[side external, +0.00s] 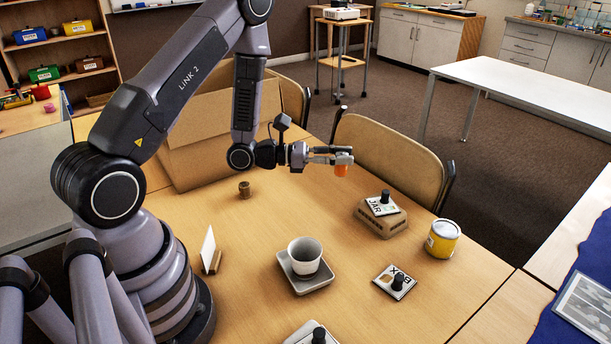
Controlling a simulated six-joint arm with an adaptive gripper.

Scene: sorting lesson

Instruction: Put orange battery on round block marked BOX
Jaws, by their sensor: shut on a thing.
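My gripper (343,158) is level above the table, near its far edge, shut on the orange battery (341,171). The battery shows as a small orange piece below the fingertips; the fingers hide its upper part. The block marked BOX (384,278) lies on the table at the front right, well apart from the gripper. It looks like a flat, pale, square-cornered plate with a brown picture. A small black cylinder (397,282) stands on it.
A block marked JAR (381,206) with a black knob sits on a tan base. A yellow can (442,239) stands right of it. A grey cup (305,256) stands on a tray (325,279). A cardboard box (195,150), a small brown cylinder (245,189) and a white card (208,249) stand left.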

